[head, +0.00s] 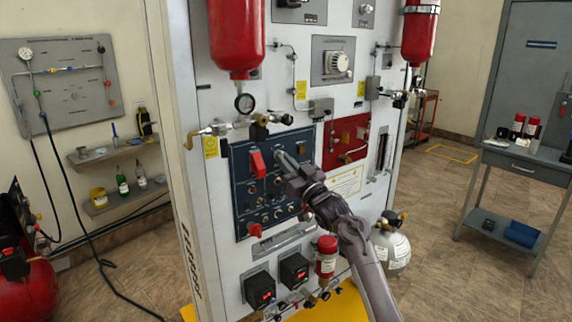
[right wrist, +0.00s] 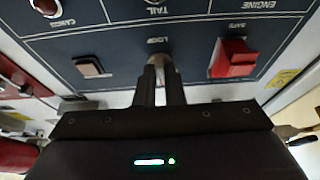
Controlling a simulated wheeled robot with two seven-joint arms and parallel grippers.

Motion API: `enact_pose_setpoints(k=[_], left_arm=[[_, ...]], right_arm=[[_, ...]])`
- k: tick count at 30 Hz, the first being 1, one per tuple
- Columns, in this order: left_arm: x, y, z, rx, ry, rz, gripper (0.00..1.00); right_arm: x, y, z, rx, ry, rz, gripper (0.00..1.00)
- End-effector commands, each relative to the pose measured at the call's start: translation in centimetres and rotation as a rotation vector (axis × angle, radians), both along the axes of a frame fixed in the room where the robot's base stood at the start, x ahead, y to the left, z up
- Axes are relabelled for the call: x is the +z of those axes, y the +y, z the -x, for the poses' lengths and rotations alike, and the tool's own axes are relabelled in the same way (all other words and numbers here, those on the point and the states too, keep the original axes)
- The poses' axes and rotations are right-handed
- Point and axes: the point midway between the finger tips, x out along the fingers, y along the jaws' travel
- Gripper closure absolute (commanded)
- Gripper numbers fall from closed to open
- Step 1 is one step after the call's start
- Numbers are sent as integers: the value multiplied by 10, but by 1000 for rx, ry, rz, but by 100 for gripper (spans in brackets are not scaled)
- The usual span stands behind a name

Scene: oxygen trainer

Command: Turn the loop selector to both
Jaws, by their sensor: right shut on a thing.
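The dark blue panel (head: 241,202) is on the white trainer wall. My right gripper (head: 282,162) reaches its upper middle from the lower right, and its fingers hide what they hold in the head view. In the right wrist view the panel is upside down, and my right gripper (right wrist: 159,72) is shut on the loop selector (right wrist: 158,62), a small pale metallic knob under the label LOOP. Most of the knob is hidden between the fingers, and I cannot read its set position. My left gripper is in neither view.
A red guarded switch (head: 257,163) sits close beside the gripper; it also shows in the right wrist view (right wrist: 233,58). A beige square button (right wrist: 89,67) is on the other side. Red cylinders (head: 236,38) hang above the panel. A pale gas bottle (head: 391,246) stands low at right.

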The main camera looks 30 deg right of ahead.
Motion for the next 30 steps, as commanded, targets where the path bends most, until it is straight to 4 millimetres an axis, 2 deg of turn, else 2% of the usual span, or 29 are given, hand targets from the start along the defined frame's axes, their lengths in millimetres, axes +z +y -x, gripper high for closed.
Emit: enact_pose_setpoints(k=[5, 6, 11, 21, 30], left_arm=[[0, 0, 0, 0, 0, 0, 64], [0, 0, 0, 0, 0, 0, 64], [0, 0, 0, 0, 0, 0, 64], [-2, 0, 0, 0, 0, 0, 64], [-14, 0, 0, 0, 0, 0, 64]], right_arm=[[-1, 0, 0, 0, 3, -1, 100], [-1, 0, 0, 0, 3, -1, 89], [-1, 0, 0, 1, 2, -2, 69], [-4, -1, 4, 0, 1, -2, 69], [-24, -4, 49, 0, 3, 0, 69]])
